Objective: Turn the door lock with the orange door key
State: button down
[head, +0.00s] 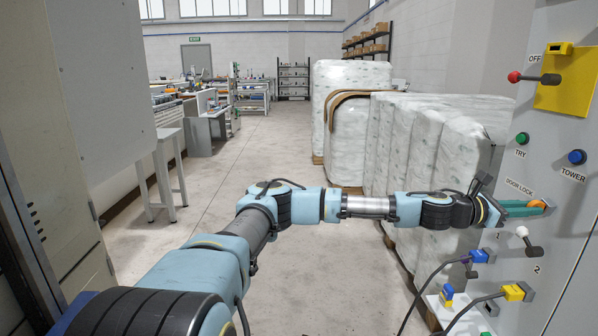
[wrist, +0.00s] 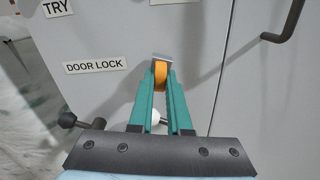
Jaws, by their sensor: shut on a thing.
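My gripper (head: 541,207) reaches the grey control panel at the right in the head view, beside the DOOR LOCK label (head: 520,187). Its two teal fingers (wrist: 161,88) are shut on the orange door key (wrist: 161,73). The key also shows as a small orange patch at the fingertips in the head view (head: 537,203). A small metal edge of the door lock (wrist: 161,58) shows just beyond the key. The rest of the lock is hidden by the key and fingers, so I cannot tell how far the key sits in it.
Around the lock on the panel are a green TRY button (head: 522,138), a blue TOWER button (head: 577,157), a red-knobbed lever (head: 515,77) and a white-knobbed lever (head: 522,232). Cabled blue (head: 479,256) and yellow (head: 514,293) plugs are below. Wrapped bales (head: 430,150) stand behind my arm.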

jog(key=shift+r+n+p, duration=0.1)
jog(key=shift+n+p, duration=0.5)
jog(key=shift+n, duration=0.6)
jog(key=c, duration=0.8)
grip_release()
